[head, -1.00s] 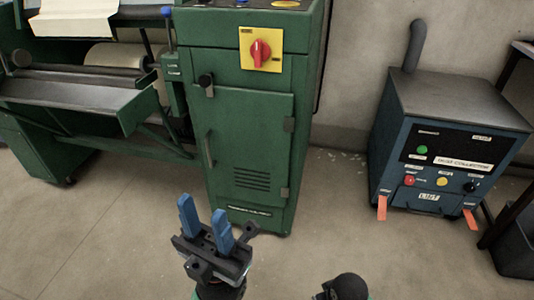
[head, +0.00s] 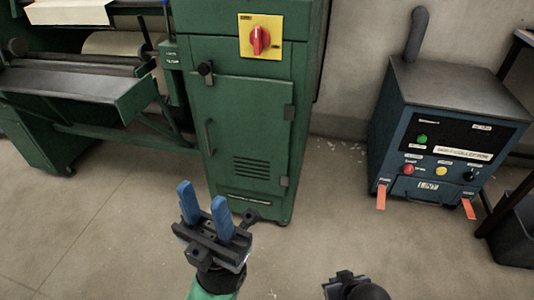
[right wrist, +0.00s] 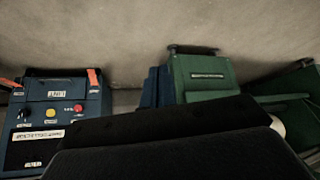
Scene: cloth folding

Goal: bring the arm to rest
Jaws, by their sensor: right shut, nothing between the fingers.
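My left gripper (head: 205,211) is in the lower middle of the head view, with two blue fingers pointing up and a clear gap between them. It is open and empty, held in front of the green machine cabinet. My right gripper (head: 345,282) shows only as a dark piece at the bottom edge of the head view, right of the left one. It is shut with nothing in it; its fingertips are not clear. In the right wrist view a large black shape fills the lower part. No cloth shows in either gripper.
A green cabinet (head: 240,125) with a red switch stands ahead, joined to a green roller machine (head: 75,95) at left. A blue dust-collection box (head: 440,150) stands at right; it also shows upside down in the right wrist view (right wrist: 60,110).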

